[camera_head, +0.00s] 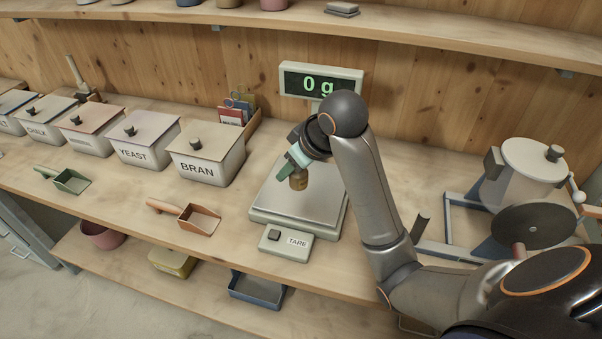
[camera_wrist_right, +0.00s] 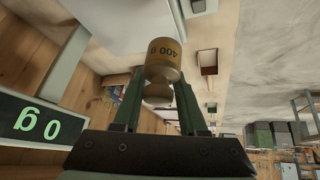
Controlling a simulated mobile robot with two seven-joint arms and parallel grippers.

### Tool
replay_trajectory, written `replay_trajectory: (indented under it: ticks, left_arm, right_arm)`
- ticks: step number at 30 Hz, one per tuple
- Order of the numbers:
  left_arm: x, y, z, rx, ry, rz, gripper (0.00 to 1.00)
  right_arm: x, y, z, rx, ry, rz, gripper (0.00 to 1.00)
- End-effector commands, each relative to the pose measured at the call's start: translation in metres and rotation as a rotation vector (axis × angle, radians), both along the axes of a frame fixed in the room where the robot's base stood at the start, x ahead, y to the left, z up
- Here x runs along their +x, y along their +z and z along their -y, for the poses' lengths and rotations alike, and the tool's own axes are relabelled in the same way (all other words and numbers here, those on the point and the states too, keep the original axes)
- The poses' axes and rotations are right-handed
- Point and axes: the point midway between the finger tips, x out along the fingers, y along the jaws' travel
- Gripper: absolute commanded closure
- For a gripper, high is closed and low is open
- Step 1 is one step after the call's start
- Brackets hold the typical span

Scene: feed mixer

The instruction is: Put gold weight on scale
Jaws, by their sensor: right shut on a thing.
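The gold weight (camera_head: 299,182) is a small brass-coloured cylinder with a knob on top. It is upright over the plate of the scale (camera_head: 320,202); I cannot tell whether its base touches the plate. In the right wrist view the weight (camera_wrist_right: 164,60) is marked 400 g. My right gripper (camera_head: 297,163) is shut on its knob, with green fingers on both sides, and in the wrist view the gripper (camera_wrist_right: 162,95) shows the same grip. The scale's display (camera_head: 311,84) reads 0 g. My left gripper is not in view.
A TARE panel (camera_head: 286,242) is at the scale's front. The BRAN bin (camera_head: 208,154) and YEAST bin (camera_head: 142,141) stand to the left, with an orange scoop (camera_head: 199,219) in front. A mixer drum (camera_head: 526,170) stands at the right. A wooden shelf (camera_head: 430,35) runs above the bench.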

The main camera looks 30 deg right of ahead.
Motion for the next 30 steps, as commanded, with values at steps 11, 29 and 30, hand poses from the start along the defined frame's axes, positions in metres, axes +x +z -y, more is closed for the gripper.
replay_trajectory:
  ticks: [11, 29, 30]
  left_arm:
    - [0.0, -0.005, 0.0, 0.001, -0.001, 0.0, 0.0]
    - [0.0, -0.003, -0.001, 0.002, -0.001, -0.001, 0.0]
    - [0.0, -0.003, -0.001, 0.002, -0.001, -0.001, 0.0]
  right_arm:
    - [0.029, -0.022, 0.025, 0.002, -0.001, -0.017, 1.0]
    - [0.092, -0.09, 0.075, -0.002, 0.001, -0.012, 1.0]
    - [0.094, -0.093, 0.076, -0.001, 0.001, -0.012, 1.0]
